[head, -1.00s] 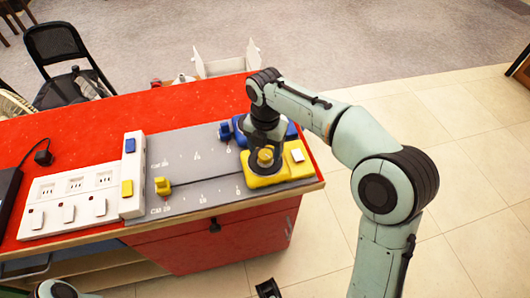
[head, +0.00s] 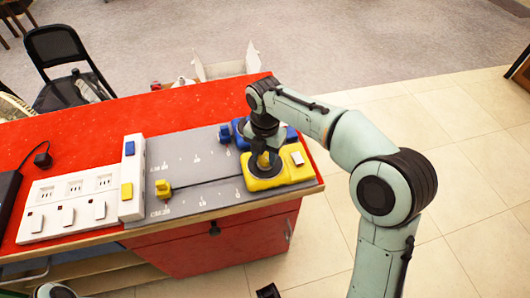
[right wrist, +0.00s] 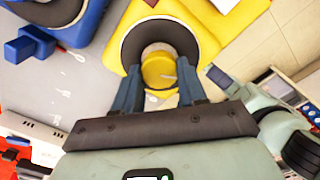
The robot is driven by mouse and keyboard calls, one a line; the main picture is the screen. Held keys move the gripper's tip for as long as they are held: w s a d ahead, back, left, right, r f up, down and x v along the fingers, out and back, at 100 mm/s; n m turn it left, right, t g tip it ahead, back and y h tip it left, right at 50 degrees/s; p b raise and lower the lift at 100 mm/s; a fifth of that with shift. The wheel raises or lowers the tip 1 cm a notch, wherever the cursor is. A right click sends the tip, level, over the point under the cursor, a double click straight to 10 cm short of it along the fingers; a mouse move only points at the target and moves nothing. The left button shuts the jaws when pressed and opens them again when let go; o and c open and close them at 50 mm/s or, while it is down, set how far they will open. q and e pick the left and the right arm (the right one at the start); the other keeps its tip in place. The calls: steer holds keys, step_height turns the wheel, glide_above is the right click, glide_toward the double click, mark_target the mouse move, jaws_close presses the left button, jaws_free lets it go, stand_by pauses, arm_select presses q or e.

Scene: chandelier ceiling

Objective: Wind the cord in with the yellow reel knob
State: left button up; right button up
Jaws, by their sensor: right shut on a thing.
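The yellow reel (head: 284,177) sits at the right end of the grey board, with a dark disc and a yellow knob (right wrist: 158,72) on top. My right gripper (head: 263,158) reaches down onto this knob from above and is shut on it. In the right wrist view its two fingers (right wrist: 158,88) stand on either side of the knob. A dark cord (head: 210,183) runs straight from the reel to a small yellow plug-like end piece (head: 163,188) near the board's left side. My left gripper does not show.
A blue reel (head: 290,133) with its own blue end piece (head: 224,133) lies just behind the yellow one. A white block (head: 133,178) with blue and yellow switches borders the grey board (head: 185,150) on the left. A white socket panel (head: 70,205) lies farther left on the red tabletop (head: 100,125).

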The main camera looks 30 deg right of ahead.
steer(key=m+p, duration=0.2)
steer(key=m, duration=0.1)
steer(key=shift+r, duration=0.1)
steer(key=m+p, duration=0.2)
steer(key=m, duration=0.3)
steer(key=shift+m+p, duration=0.35)
steer(key=shift+m, duration=0.05)
steer(key=m+p, duration=0.1)
steer(key=m, duration=0.3)
steer(key=shift+w+m, duration=0.1)
steer(key=shift+m, duration=0.2)
steer(key=m+p, duration=0.1)
steer(key=m, duration=0.4)
steer(key=shift+m, duration=0.3)
steer(key=m, duration=0.5)
steer(key=shift+d+p, duration=0.1)
steer(key=shift+p, duration=0.25)
steer(key=m, duration=0.5)
steer(key=shift+m, duration=0.4)
steer(key=m, duration=0.5)
steer(key=shift+p, duration=0.35)
steer(key=m, duration=0.6)
steer(key=shift+m, duration=0.3)
